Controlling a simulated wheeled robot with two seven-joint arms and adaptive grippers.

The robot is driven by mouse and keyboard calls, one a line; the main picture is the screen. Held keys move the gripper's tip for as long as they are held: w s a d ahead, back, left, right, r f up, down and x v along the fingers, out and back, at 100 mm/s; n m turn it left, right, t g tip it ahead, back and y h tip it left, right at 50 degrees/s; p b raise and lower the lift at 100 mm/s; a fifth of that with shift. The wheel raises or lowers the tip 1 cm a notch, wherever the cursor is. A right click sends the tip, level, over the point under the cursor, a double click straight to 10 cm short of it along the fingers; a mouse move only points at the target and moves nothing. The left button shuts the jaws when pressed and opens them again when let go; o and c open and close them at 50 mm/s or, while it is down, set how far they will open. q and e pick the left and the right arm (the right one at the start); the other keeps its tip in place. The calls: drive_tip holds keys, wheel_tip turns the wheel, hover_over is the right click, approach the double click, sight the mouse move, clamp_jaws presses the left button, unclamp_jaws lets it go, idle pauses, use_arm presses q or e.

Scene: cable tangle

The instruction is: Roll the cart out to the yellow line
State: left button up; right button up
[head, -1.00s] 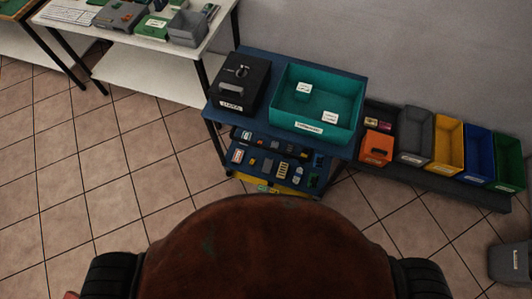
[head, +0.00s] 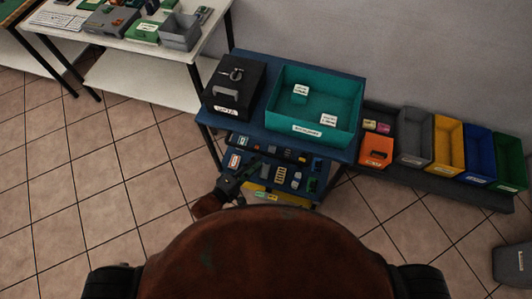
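The blue cart (head: 262,131) stands against the wall, its top shelf carrying a black box (head: 234,88) and a teal bin (head: 318,130). Its lower shelf holds several small parts (head: 280,173). My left gripper (head: 243,173) is at the cart's front left, overlapping the lower shelf's edge in the head view. It is small and dark, so I cannot tell whether it is open or touches the cart. A yellow strip (head: 266,196) shows low under the cart's front; I cannot tell whether it is the line or part of the cart. My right gripper is not in view.
A white table (head: 120,38) with electronics stands at the back left. Orange, grey, yellow, blue and green bins (head: 448,143) stand in a row on a low dark shelf to the right. A grey bin (head: 512,266) is at the right edge. The tiled floor at left is clear.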

sight(266, 153)
use_arm(q)
drive_tip(key=b+x, duration=0.1)
drive_tip(key=x, duration=0.5)
drive_tip(key=shift+w+d+f, duration=0.1)
drive_tip(key=shift+w, duration=0.05)
drive_tip(key=shift+c, duration=0.7)
clamp_jaws()
